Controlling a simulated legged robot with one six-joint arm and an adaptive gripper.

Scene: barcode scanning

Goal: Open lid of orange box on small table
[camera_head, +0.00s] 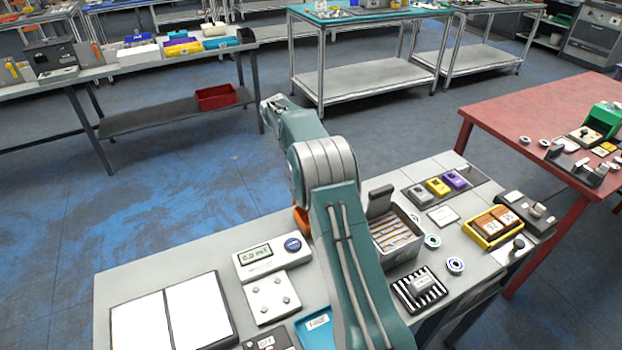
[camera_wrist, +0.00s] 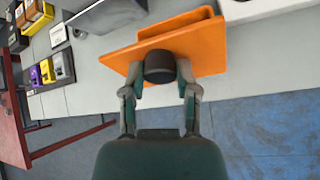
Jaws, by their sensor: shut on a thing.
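The orange box (camera_wrist: 205,48) is at the edge of the grey small table (camera_wrist: 100,78) in the wrist view. Its flat orange top has a round dark knob (camera_wrist: 160,67). A second orange edge shows behind that top; I cannot tell whether the lid is raised or seated. My gripper (camera_wrist: 160,84) has one finger on each side of the knob and is shut on it.
The table holds a display device (camera_head: 270,258), white sheets (camera_head: 170,318), a blue tray (camera_head: 316,328), a grey divided bin (camera_head: 398,238) and a yellow tray (camera_head: 493,228). A red table (camera_head: 500,105) stands at the right. Blue-grey floor is clear behind the table.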

